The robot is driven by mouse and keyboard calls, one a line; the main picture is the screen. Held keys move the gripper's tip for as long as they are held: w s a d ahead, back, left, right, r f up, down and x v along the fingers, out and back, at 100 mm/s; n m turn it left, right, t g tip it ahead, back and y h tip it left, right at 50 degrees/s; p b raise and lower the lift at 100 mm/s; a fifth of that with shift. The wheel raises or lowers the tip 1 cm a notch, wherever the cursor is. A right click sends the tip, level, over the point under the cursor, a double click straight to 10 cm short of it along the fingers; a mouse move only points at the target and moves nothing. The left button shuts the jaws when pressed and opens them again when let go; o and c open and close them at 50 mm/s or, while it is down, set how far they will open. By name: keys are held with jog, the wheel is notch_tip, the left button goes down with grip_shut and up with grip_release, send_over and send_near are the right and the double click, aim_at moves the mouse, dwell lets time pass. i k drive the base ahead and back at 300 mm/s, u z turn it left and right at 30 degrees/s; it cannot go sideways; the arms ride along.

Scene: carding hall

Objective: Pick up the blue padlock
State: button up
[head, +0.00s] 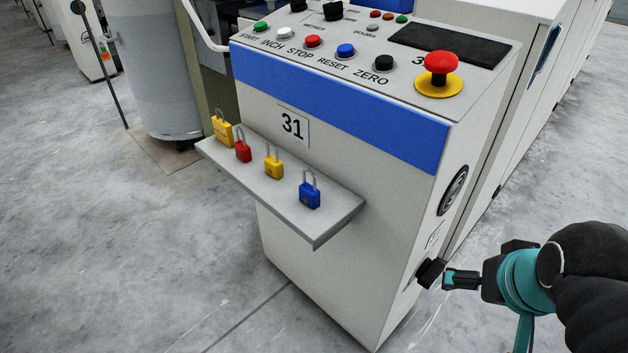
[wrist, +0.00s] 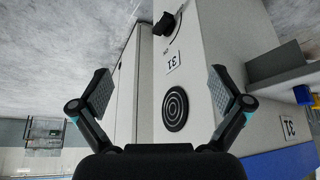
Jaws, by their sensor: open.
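The blue padlock (head: 310,194) stands upright with its shackle up, at the near right end of a small grey shelf (head: 328,221) on the front of the control console. In the wrist view, part of a blue padlock (wrist: 302,94) shows at the right edge. My gripper (head: 484,264) is to the right of the console in the head view, well apart from the padlock. In the wrist view its two fingers (wrist: 162,84) are spread wide with nothing between them, facing the console's side with its round vent.
A red padlock (head: 243,152) and two yellow ones (head: 274,168) (head: 222,129) share the shelf, left of the blue one. The console (head: 340,260) has a red emergency button (head: 440,63) on top and a dark switch (head: 430,272) on its side. Floor in front is clear.

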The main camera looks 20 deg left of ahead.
aim_at(309, 194)
jog(key=z, duration=2.3)
jog(key=k, duration=2.55)
jog(key=u, duration=2.35)
